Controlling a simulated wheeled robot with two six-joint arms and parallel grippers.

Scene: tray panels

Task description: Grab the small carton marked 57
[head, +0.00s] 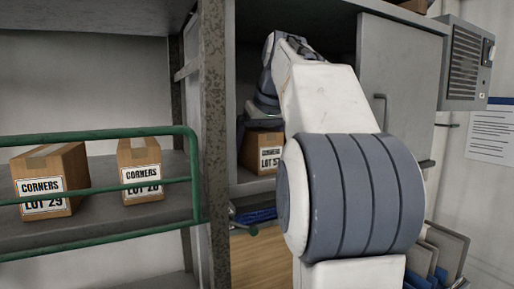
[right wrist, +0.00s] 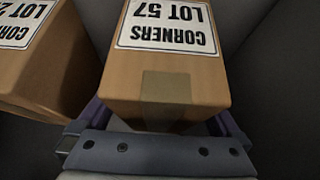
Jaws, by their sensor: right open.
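The small carton marked LOT 57 (right wrist: 165,75) is brown cardboard with a white label and a strip of tape. In the right wrist view it appears upside down, in the middle. In the head view the carton (head: 252,150) stands inside the cabinet, partly hidden by my right arm. My right gripper (right wrist: 162,116) is open, with its fingers low beside the left and right sides of the carton; I cannot tell whether they touch it. In the head view the wrist is just above the carton and the fingers are hidden. My left gripper is not in view.
Another carton (right wrist: 45,60) stands close on the left in the right wrist view. Cartons marked LOT 29 (head: 52,180) and LOT 28 (head: 140,168) stand on the left shelf behind a green rail (head: 100,192). A rusty post (head: 213,140) and cabinet door (head: 400,90) flank the opening.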

